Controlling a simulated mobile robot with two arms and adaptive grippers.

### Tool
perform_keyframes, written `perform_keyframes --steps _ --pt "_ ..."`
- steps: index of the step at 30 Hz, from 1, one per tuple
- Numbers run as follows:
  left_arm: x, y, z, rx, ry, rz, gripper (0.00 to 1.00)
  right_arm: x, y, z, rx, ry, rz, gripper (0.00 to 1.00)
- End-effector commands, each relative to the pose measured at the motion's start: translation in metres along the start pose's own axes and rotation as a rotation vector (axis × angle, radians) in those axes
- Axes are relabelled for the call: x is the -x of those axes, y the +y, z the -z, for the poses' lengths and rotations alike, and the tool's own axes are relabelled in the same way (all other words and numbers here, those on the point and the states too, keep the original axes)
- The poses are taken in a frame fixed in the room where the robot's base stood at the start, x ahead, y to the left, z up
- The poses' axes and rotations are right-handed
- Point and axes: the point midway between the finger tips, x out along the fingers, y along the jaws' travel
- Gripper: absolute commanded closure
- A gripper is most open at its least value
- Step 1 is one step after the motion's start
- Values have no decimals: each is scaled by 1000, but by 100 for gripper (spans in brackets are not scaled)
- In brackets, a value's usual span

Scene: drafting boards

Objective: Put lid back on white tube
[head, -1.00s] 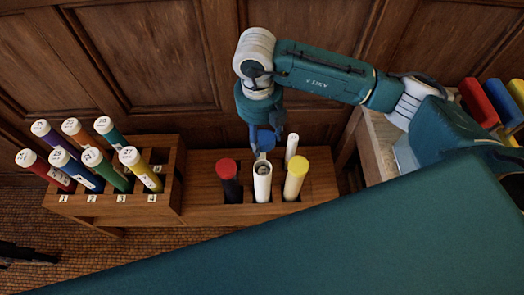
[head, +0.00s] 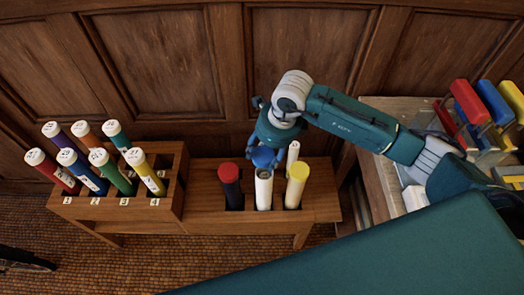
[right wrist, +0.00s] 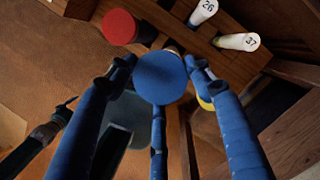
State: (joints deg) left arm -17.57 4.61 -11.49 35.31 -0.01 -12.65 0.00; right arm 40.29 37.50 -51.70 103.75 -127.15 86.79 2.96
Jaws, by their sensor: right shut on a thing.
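My right gripper (head: 264,155) is shut on a blue lid (right wrist: 160,77), a round disc seen face-on between its blue fingers in the right wrist view. The white tube (head: 264,194) stands upright in the low wooden rack, between a red-capped dark tube and a yellow-capped one. Its greyish mouth shows just below the gripper in the head view. The lid is just above or behind that mouth; I cannot tell whether they touch. In the right wrist view the lid hides most of the tube. A dark shape (head: 25,259) at the left edge may be my left gripper; its jaws are unclear.
The red cap (head: 228,172) and yellow cap (head: 298,171) stand close on either side. A thin white tube (head: 292,153) is just behind. A wooden rack (head: 116,208) with several numbered tubes stands left. A teal board (head: 390,250) fills the lower right.

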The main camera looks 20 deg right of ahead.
Motion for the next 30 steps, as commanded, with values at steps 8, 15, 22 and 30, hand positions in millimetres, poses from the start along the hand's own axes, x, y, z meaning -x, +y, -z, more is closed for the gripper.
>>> perform_keyframes --steps 8,15,22,30 --pt "-2 -1 5 0 6 1 25 -13 -8 5 109 -28 -32 62" --pt "-9 -2 12 1 17 2 25 -25 -8 8 111 -28 -33 62" --pt "-22 -2 11 1 17 2 25 -46 -7 12 109 -28 -34 62" --pt "-42 -1 8 1 15 2 25 -70 -8 18 110 -28 -33 62"
